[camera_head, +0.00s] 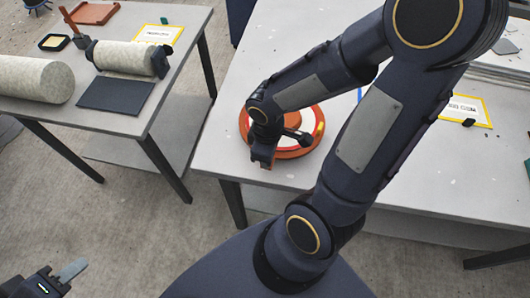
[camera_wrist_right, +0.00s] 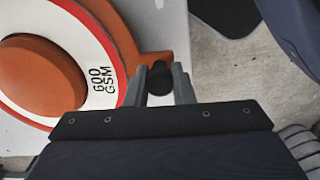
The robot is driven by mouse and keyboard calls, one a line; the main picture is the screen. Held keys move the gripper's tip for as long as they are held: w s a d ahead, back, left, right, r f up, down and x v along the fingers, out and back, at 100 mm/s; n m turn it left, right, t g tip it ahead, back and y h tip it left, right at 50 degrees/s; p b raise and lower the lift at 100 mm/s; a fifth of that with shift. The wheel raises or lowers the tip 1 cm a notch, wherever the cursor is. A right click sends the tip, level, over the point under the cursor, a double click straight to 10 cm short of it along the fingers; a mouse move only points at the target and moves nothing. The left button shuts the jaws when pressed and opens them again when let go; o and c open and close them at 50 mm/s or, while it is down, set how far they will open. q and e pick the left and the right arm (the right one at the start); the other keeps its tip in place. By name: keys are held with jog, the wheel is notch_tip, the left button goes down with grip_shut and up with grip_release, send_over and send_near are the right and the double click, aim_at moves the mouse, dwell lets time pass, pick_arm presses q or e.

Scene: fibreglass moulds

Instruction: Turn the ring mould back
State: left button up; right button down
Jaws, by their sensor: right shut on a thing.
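The ring mould (camera_head: 314,146) is a round orange piece lying on the right-hand table, with a white and red band and a raised orange centre. In the right wrist view the ring mould (camera_wrist_right: 42,78) fills the left side, with "600 GSM" printed on its white band. My right gripper (camera_wrist_right: 160,74) is at its rim, shut on a dark rounded knob (camera_wrist_right: 160,82) beside an orange lug (camera_wrist_right: 152,60). In the head view my right gripper (camera_head: 263,164) covers the mould's near left edge. My left gripper (camera_head: 72,271) is low at the left, away from the tables.
The right-hand table (camera_head: 225,150) has bare room left of the mould and a yellow-edged card (camera_head: 468,109) at right. The left table (camera_head: 150,90) holds pale rolls (camera_head: 35,80), a dark mat (camera_head: 114,94) and an orange tray (camera_head: 95,12). Open floor lies between the tables.

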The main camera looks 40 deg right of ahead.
jog(key=shift+d, duration=0.15)
jog(key=shift+r, duration=0.1)
dwell(0.3)
jog(key=c, duration=1.5)
grip_release()
jog(key=shift+s, duration=0.1)
notch_tip(320, 180, up, 8)
jog(key=shift+f+p, duration=0.15)
jog(key=shift+p, duration=0.65)
jog(key=s+a+r+m+t+y, duration=0.1)
jog(key=r+m+t, duration=0.1)
jog(key=m, duration=0.1)
jog(key=s+a+r+m+t+y, duration=0.1)
jog(key=s+a+r+m, duration=0.1)
jog(key=r, duration=0.1)
jog(key=s+a+r+m+t+y, duration=0.1)
jog(key=r+m+t, duration=0.1)
jog(key=r+m, duration=0.1)
jog(key=shift+s+a+r+m+t+y, duration=0.1)
jog(key=shift+s+a+m+t+y, duration=0.1)
jog(key=shift+m+t+y, duration=0.15)
